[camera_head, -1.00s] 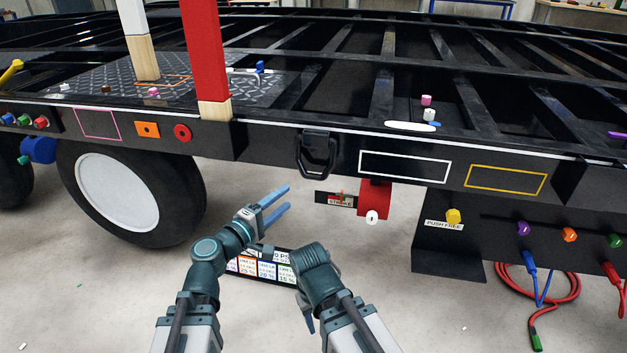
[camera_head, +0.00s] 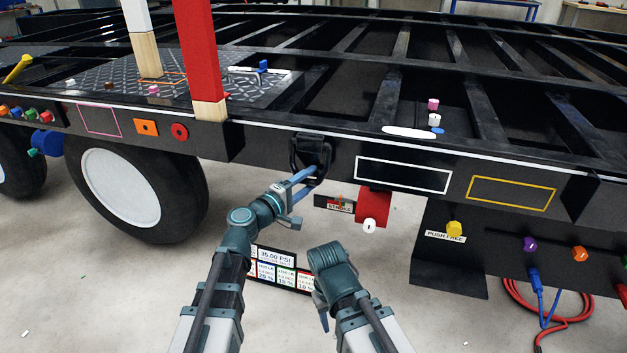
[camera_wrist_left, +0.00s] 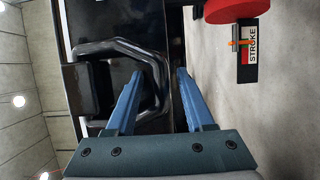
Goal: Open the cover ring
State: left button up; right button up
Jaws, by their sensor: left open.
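The cover ring (camera_head: 327,155) is a black angular loop hanging from a bracket on the dark side rail of the trailer. It also shows large in the left wrist view (camera_wrist_left: 138,54). My left gripper (camera_head: 312,173) is open at the lower part of the ring. In the left wrist view its two blue fingers (camera_wrist_left: 158,73) lie apart, with the ring's outer bar showing between them. One finger overlaps the loop and the other lies outside it. Whether either finger touches the ring, I cannot tell. My right gripper (camera_head: 321,315) hangs low, mostly hidden behind its own wrist.
A red part with a white knob (camera_head: 369,226) and a STROKE label (camera_head: 340,205) hang right of the ring. A black panel with a yellow knob (camera_head: 454,228) is further right. A wheel (camera_head: 122,188) stands left. A PSI display (camera_head: 276,258) is behind my arms.

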pick_arm(q)
grip_shut()
dwell(1.4)
